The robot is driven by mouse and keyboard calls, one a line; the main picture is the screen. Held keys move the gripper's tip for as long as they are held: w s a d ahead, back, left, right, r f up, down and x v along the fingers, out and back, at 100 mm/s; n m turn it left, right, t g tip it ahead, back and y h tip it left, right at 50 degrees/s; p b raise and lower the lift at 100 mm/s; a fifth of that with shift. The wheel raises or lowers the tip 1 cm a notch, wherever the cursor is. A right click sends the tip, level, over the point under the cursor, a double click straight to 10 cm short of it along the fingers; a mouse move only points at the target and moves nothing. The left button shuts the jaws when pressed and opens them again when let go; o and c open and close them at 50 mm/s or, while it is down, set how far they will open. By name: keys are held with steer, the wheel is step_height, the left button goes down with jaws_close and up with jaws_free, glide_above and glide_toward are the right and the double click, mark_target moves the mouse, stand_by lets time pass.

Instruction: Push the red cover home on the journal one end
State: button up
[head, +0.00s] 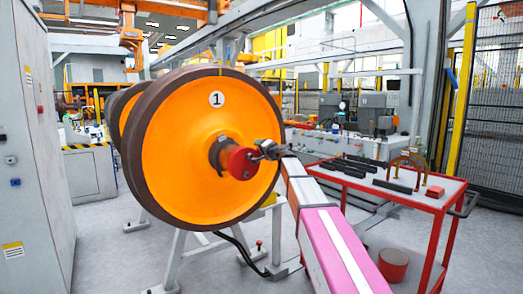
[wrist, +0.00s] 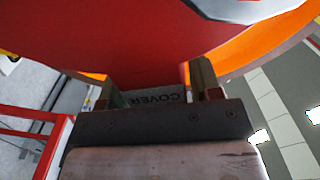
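The red cover (head: 241,163) sits at the end of the brown journal (head: 217,151), in the middle of the orange wheel (head: 180,150) marked 1. Part of the journal shows between cover and wheel. My gripper (head: 262,152) is at the cover's right side in the head view. In the wrist view my gripper (wrist: 155,90) has one finger on each side of the tab and appears shut on it. The cover's inner side is hidden.
A red trolley (head: 345,180) with dark bars, an arched piece (head: 408,163) and a red block (head: 435,192) stands to the right. A grey cabinet (head: 35,130) stands at the left. Grey stands support the wheelset. Floor shows between the cabinet and the wheelset.

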steer(key=shift+o, duration=0.9)
steer(key=v, duration=1.1)
steer(key=shift+w, duration=0.1)
steer(key=s+d+f+n+g+h, duration=0.1)
steer(key=s+f+g, duration=0.3)
steer(key=f, duration=0.6)
steer(key=s+d+f+n+g+h, duration=0.15)
steer(key=s+f, duration=0.35)
steer(key=f, duration=0.6)
steer(key=s+f+n+g+h, duration=0.1)
steer(key=s+f+g+h, duration=0.3)
steer(key=f, duration=0.6)
steer(key=s+d+f+n+g+h, duration=0.1)
steer(key=s+d+f, duration=0.3)
steer(key=s+f, duration=0.4)
steer(key=s+d+f+g+h, duration=0.2)
steer(key=s+d+f+g, duration=0.2)
steer(key=s+f, duration=0.5)
steer(key=s, duration=0.3)
steer(key=shift+s+d+f+n, duration=0.25)
steer(key=shift+n, duration=0.1)
